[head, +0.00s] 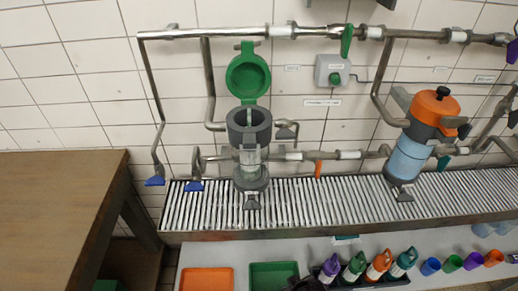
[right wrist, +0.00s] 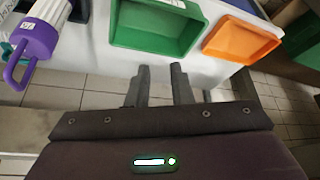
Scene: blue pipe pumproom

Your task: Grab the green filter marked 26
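The green filter (head: 354,266) stands in a dark rack at the bottom of the head view, between a purple filter (head: 329,270) and an orange filter (head: 379,264). A teal filter (head: 403,262) stands at the right end. Their markings are too small to read. In the right wrist view my right gripper (right wrist: 160,78) is open and empty, fingers apart over the floor. A purple filter with a loop handle (right wrist: 36,42) shows at upper left there, apart from the fingers. The green filter is not clearly visible in that view. My left gripper is not in view.
A green tray (head: 274,264) and an orange tray (head: 207,270) lie left of the rack on the pale bench. Several coloured cups (head: 452,264) stand to its right. Behind are a slatted grate, pipes and an open green-lidded housing (head: 248,125). A wooden table (head: 55,200) stands left.

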